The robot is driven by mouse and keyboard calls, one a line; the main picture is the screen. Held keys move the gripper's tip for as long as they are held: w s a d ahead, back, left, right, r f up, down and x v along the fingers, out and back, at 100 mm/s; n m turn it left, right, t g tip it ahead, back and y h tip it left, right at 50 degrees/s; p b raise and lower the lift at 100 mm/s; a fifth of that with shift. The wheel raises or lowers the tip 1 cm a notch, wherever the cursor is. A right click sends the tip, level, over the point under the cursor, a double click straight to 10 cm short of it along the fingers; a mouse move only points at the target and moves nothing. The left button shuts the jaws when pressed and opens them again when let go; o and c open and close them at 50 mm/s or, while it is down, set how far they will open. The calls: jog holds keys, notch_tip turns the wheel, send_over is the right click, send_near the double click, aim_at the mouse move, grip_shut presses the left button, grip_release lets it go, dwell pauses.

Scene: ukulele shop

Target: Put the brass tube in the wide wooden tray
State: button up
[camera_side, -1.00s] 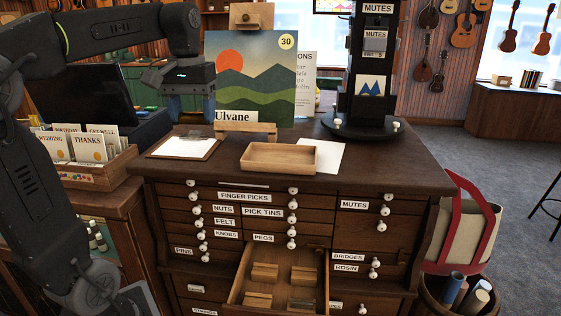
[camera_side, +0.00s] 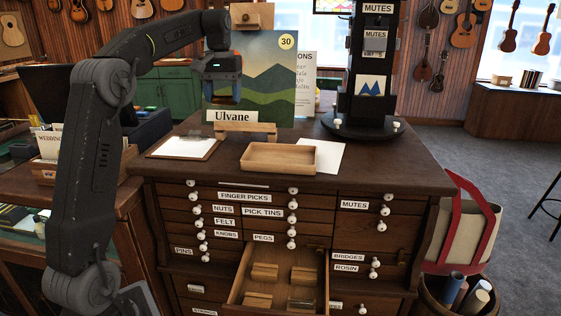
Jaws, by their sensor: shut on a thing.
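The wide wooden tray (camera_side: 278,169) is a shallow, light-wood tray. It sits empty on top of the dark cabinet, near its front edge. My gripper (camera_side: 222,103) points down in front of the landscape painting, above and to the left of the tray. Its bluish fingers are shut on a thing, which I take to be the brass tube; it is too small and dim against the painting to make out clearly. I see no other brass tube on the cabinet top.
A clipboard (camera_side: 186,147) lies left of the tray, and white paper (camera_side: 326,158) lies beside it on the right. The painting (camera_side: 270,87) on its easel stands behind. A black mutes stand (camera_side: 362,126) rises at the back right. An open drawer (camera_side: 279,275) with wooden blocks juts out below.

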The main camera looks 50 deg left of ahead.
aim_at(269, 150)
jog(key=w+d+f, duration=0.2)
jog(key=w+f, duration=0.1)
jog(key=w+d+f, duration=0.2)
jog(key=d+f, duration=0.1)
jog(key=f, duration=0.1)
jog(key=w+d+f, duration=0.2)
jog(key=w+f, duration=0.1)
jog(key=f, duration=0.1)
jog(key=shift+w+d+f, duration=0.2)
jog(key=shift+w+d, duration=0.15)
jog(key=shift+d, duration=0.05)
jog(key=shift+f, duration=1.9)
jog(key=shift+f, duration=0.1)
jog(key=o, duration=0.9)
